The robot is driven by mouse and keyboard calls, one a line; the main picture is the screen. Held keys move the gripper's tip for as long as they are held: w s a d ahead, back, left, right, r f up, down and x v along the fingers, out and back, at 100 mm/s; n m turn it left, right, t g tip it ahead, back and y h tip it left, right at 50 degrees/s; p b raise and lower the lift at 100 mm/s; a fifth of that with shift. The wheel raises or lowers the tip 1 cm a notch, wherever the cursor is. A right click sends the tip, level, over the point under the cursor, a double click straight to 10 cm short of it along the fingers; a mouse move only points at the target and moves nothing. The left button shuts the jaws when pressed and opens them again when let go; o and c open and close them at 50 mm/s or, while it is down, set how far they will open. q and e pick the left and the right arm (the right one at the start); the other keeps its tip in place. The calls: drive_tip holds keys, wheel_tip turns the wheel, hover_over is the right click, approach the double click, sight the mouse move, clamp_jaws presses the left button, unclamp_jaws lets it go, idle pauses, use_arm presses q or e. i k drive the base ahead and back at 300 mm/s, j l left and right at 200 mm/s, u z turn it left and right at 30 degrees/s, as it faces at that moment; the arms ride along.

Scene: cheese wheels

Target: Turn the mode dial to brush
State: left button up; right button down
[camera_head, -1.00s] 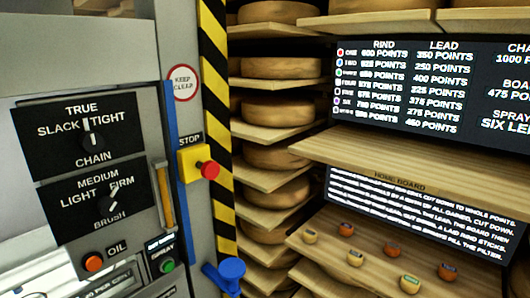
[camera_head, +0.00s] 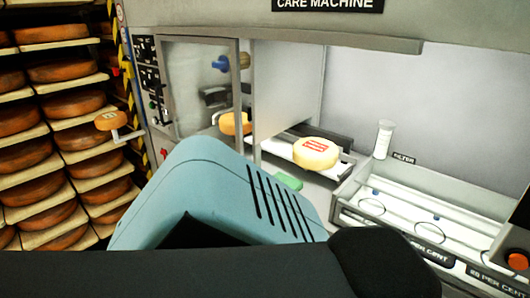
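The control panel (camera_head: 148,78) of the care machine shows at the left of the machine front, with small dark plates and knobs on it. Its labels and knob pointers are too small to read, so I cannot tell which is the mode dial or how it is set. A large teal and black part, which looks like my own arm, fills the lower middle, below and right of the panel. Neither gripper's fingers show in this view.
Shelves of cheese wheels (camera_head: 70,130) stand at the left. A pale cheese wheel with a red label (camera_head: 316,152) sits on the machine's bed. A glass door (camera_head: 200,85) is beside the panel. A white bottle (camera_head: 384,139) stands by the filter tray (camera_head: 440,225).

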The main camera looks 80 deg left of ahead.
sight(142, 52)
drive_tip(key=u, duration=2.65)
